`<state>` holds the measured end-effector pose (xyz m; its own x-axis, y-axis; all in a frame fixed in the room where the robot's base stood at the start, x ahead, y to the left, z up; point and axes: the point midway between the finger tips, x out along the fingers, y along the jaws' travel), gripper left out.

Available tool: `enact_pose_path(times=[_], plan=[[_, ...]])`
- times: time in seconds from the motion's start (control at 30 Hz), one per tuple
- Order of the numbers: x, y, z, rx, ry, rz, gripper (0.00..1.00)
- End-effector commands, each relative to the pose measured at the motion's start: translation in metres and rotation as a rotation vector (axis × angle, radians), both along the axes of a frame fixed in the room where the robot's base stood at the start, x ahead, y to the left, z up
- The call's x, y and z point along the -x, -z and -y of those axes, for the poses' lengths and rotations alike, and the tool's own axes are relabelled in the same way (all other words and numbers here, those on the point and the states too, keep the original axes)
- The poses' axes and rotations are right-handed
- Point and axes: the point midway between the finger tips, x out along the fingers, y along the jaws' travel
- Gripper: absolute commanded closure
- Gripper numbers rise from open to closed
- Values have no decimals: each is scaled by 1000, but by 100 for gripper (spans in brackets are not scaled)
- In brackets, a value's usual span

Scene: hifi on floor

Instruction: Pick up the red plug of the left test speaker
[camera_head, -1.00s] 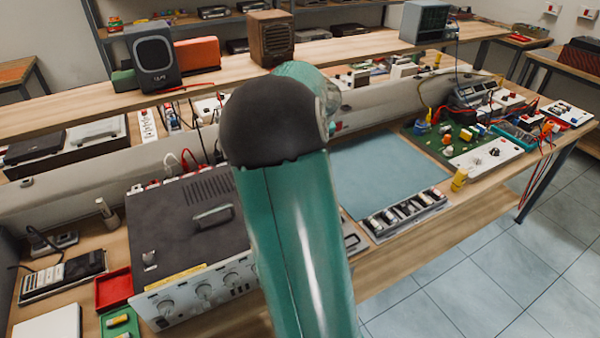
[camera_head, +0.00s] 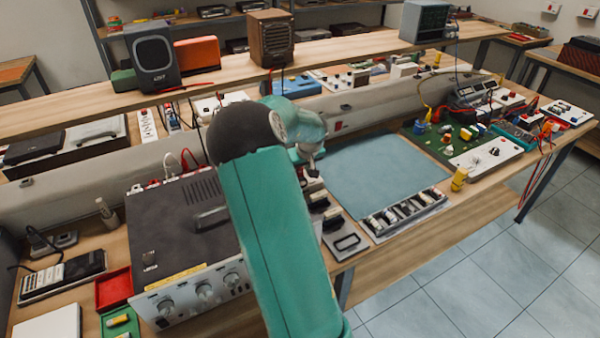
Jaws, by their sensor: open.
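The left test speaker (camera_head: 153,56) is a dark grey box with a round cone, upright on the long wooden shelf (camera_head: 340,58) at the upper left. A thin red lead (camera_head: 180,87) lies on the shelf just right of its base; its plug end is too small to make out clearly. A brown wooden speaker (camera_head: 271,38) stands further right, with a dark and red lead hanging in front of it. My gripper (camera_head: 313,166) shows small and dark at the end of my teal arm, over the bench right of the amplifier, well apart from the red lead. Its jaws are open; nothing shows between them.
A grey amplifier (camera_head: 185,235) stands on the bench at left. A blue-grey mat (camera_head: 375,175) lies clear in the middle. A tray of small parts (camera_head: 405,213) lies at its front edge. A green circuit board (camera_head: 440,138) and leads fill the right.

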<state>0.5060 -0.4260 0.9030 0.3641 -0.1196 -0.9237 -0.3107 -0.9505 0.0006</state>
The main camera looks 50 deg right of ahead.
Motion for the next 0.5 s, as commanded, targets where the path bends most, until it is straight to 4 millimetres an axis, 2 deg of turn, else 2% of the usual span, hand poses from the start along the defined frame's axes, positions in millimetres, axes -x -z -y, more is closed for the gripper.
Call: enact_pose_path(times=[0.17,0.3,0.4,0.5], plan=[[0,0,0,0,0,0,55],[0,0,0,0,0,0,83],[0,0,0,0,0,0,100],[0,0,0,0,0,0,100]])
